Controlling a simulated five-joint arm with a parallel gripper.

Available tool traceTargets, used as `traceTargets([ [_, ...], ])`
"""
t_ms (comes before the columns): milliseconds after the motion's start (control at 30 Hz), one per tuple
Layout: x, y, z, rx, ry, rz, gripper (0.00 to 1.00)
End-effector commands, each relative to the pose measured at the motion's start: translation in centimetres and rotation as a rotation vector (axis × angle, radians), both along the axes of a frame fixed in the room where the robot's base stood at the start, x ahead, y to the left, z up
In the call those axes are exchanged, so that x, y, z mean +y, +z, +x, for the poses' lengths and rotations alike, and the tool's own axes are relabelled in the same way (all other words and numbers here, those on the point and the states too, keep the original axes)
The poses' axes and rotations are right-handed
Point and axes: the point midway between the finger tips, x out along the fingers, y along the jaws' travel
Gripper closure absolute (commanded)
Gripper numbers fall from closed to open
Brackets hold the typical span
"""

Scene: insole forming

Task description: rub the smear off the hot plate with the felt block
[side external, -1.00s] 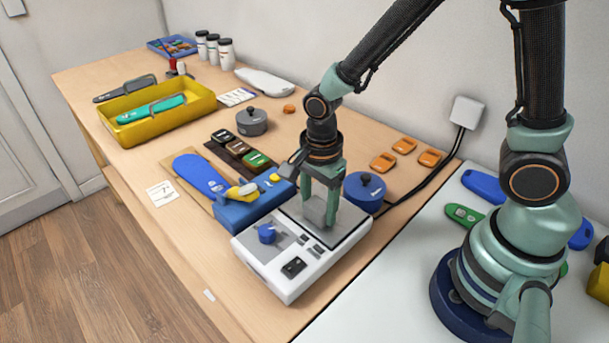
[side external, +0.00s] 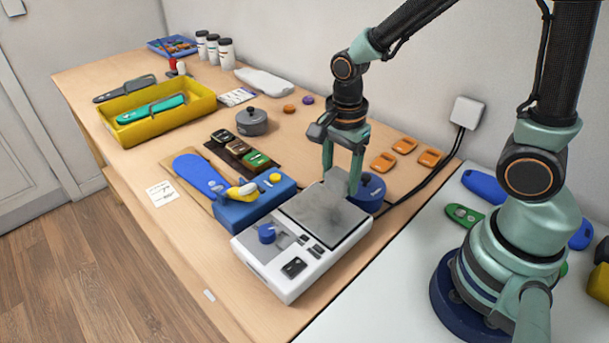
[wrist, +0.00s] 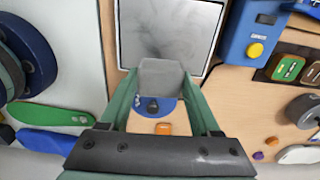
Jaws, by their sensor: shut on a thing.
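The hot plate (side external: 318,228) is a grey square top on a white unit; its near part shows at the top of the wrist view (wrist: 140,20). A dark, blurry smear (wrist: 152,48) lies on the plate in the wrist view. My gripper (side external: 340,184) is at the plate's far edge, fingers pointing down. It is shut on the grey felt block (wrist: 160,76), which sits between the fingers and overlaps the plate's edge in the wrist view. I cannot tell whether the block touches the plate. In the side view the block is partly hidden by the fingers.
A blue lidded pot (side external: 372,186) stands close beside the plate. A blue box (side external: 255,205) with a yellow button is on the other side. Orange pieces (side external: 383,162) lie behind, and black cables run near the wall. A yellow tray (side external: 200,98) stands farther off.

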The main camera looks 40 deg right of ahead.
Motion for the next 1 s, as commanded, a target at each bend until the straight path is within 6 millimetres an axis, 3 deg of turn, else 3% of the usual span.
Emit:
traceTargets([
  [433,0.0,3.8,0.0,-0.002,0.0,0.0,0.88],
  [1000,0.0,4.1,0.0,0.0,0.0,0.0,0.88],
])
